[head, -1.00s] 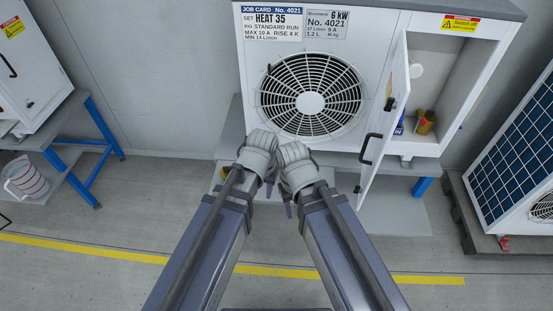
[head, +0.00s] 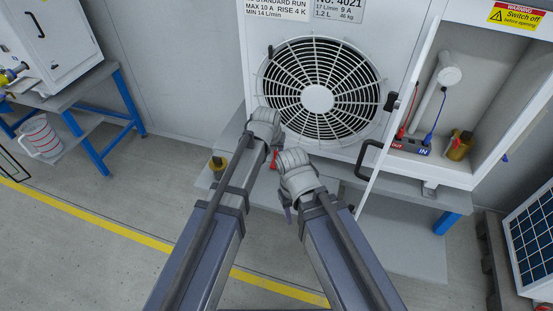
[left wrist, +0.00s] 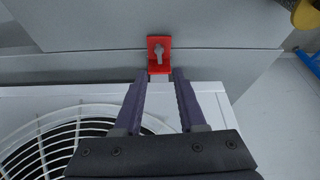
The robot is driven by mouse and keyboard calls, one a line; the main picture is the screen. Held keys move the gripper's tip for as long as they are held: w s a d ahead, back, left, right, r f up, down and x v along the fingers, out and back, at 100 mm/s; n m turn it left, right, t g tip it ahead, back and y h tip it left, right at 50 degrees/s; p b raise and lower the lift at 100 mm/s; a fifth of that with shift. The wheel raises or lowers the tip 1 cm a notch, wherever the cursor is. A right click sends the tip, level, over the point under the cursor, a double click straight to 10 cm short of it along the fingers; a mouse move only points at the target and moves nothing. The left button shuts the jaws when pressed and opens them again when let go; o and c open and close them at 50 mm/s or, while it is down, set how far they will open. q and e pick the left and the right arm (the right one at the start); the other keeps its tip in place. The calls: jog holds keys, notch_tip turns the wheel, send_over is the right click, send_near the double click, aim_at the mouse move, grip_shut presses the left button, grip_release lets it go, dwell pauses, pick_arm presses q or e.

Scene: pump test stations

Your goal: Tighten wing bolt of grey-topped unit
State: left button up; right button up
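The white unit (head: 410,60) with the round fan grille stands ahead on a grey bench; its top is out of the now view. A red bracket with a small grey wing bolt (left wrist: 158,50) shows in the left wrist view, just beyond the fingertips. In the head view a bit of red bracket (head: 275,159) shows beside my left wrist. My left gripper (left wrist: 158,76) is open, its two purple fingers apart, with the bracket centred ahead of the gap. My right gripper (head: 288,209) hangs beside it, mostly hidden by its own wrist, so its opening is unclear.
The unit's side door (head: 385,125) stands open, with a pipe, a red-and-blue block (head: 410,145) and a yellow-brown item (head: 459,145) inside. A yellow pot (head: 217,165) sits on the bench (head: 345,165) at left. Another bench (head: 85,95) stands far left, with clear floor between.

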pick_arm(q)
jog(key=shift+b+x, duration=3.5)
jog(key=shift+x, duration=0.45)
jog(key=shift+s+r, duration=0.1)
grip_shut()
